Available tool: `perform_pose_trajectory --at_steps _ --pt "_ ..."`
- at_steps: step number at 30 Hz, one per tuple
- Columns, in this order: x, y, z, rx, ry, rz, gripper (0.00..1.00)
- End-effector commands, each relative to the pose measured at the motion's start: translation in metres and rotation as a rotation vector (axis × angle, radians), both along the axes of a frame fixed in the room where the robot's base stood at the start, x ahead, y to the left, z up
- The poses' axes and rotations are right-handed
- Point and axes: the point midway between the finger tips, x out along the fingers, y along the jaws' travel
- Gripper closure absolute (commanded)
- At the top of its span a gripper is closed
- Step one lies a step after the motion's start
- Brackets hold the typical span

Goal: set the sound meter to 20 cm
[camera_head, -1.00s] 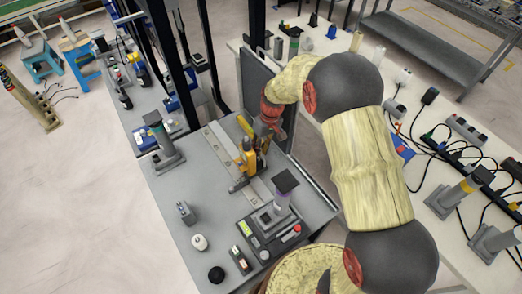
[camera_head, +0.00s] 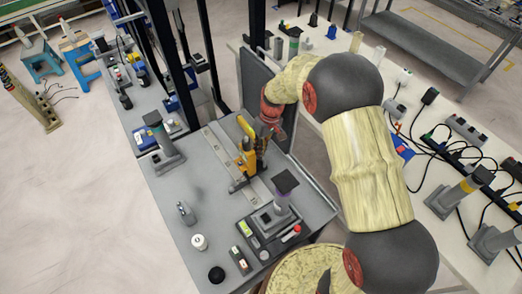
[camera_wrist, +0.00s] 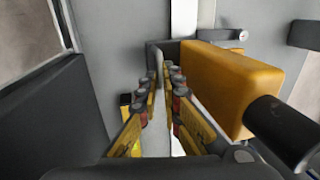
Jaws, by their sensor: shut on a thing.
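The sound meter (camera_head: 247,158) is a yellow-orange body on a grey carriage, standing on a pale straight rail (camera_head: 219,138) on the grey bench. In the wrist view the meter's orange body (camera_wrist: 228,75) is just right of my fingers, with a dark cylinder (camera_wrist: 282,130) at its near end. My gripper (camera_head: 262,140) is at the meter. In the wrist view my gripper (camera_wrist: 160,85) is closed around a thin grey upright part (camera_wrist: 155,62) beside the orange body. Scale marks on the rail are too small to read, and the meter hides part of it.
A dark-topped post (camera_head: 285,182) stands by a grey box with buttons at the bench's front right. Another post (camera_head: 165,150) stands at the back left. A white round item (camera_head: 199,242) and a black one (camera_head: 216,274) lie at the front. A dark panel (camera_head: 262,85) rises behind the rail.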

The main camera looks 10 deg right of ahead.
Motion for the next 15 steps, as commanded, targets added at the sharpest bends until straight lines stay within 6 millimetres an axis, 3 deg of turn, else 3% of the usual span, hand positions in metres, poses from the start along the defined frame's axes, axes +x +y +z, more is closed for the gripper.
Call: perform_pose_trajectory --at_steps 15 --pt "-0.010 -0.004 0.000 0.000 0.000 0.000 1.00"
